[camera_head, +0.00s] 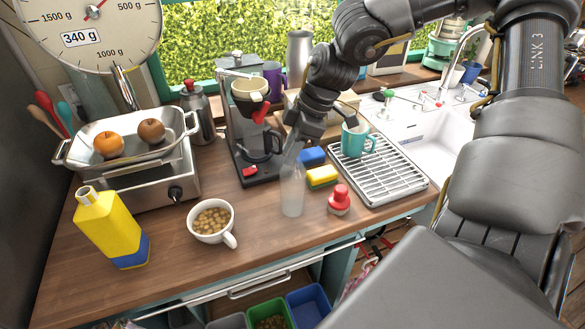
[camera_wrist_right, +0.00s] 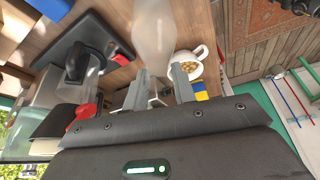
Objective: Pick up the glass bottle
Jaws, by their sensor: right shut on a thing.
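The clear glass bottle (camera_head: 292,190) is upright over the wooden counter, between the coffee maker and the red-topped item. I cannot tell whether its base touches the counter. My right gripper (camera_head: 298,143) comes down from above and is shut on the bottle's neck. In the right wrist view the bottle (camera_wrist_right: 154,32) extends away from between the two fingers of the gripper (camera_wrist_right: 158,84), blurred and see-through. My left gripper is not in view.
A coffee maker (camera_head: 251,150) stands left of the bottle. Blue and yellow sponges (camera_head: 322,177) and a red-topped item (camera_head: 339,199) are close on the right. A white cup (camera_head: 211,238) of round brown bits is front left. A teal mug (camera_head: 355,146) stands on the drying rack (camera_head: 392,185).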

